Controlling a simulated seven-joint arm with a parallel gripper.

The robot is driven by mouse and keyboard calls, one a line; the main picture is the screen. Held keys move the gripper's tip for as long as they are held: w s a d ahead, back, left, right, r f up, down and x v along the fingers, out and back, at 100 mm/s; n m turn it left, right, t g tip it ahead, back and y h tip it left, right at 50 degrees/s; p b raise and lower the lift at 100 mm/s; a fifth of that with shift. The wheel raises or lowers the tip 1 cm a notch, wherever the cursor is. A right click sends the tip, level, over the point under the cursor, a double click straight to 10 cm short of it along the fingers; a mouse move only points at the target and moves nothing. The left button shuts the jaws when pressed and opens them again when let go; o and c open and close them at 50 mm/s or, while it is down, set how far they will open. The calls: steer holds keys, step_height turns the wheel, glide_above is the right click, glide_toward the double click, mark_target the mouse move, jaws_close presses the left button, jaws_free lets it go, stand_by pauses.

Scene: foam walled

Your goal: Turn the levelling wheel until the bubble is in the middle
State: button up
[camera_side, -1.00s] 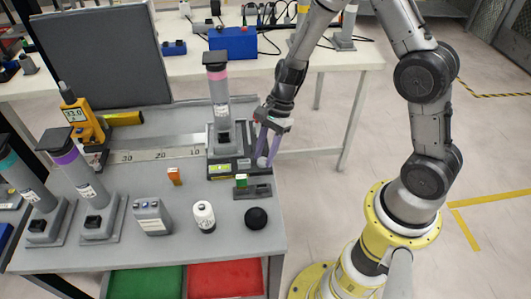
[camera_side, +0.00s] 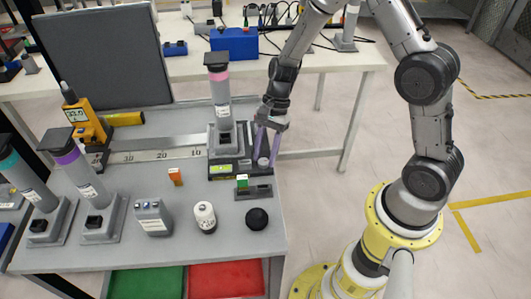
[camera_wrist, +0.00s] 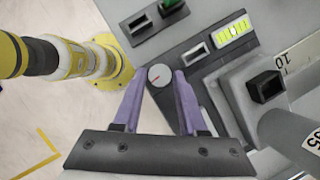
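The levelling wheel (camera_wrist: 160,76) is a small grey round knob with a red mark. It sits on the dark base (camera_side: 240,168) of the grey post with a pink band (camera_side: 218,95). The yellow-green bubble vial (camera_wrist: 233,33) is set in the same base and also shows in the side view (camera_side: 221,168). I cannot tell surely where its bubble lies. My gripper (camera_wrist: 159,74) points down with its purple fingers on either side of the wheel. The fingers look apart, with narrow gaps to the wheel. The wheel also shows between them in the side view (camera_side: 264,162).
A dark block with a green piece (camera_side: 242,182) lies close in front of the base. A ruler strip (camera_side: 165,153) runs left of the base.

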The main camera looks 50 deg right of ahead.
steer(key=o, duration=0.3)
steer(key=s+v, duration=0.1)
steer(key=v, duration=1.2)
steer(key=shift+w+r, duration=0.45)
steer(key=shift+w, duration=0.05)
steer(key=shift+d, duration=0.1)
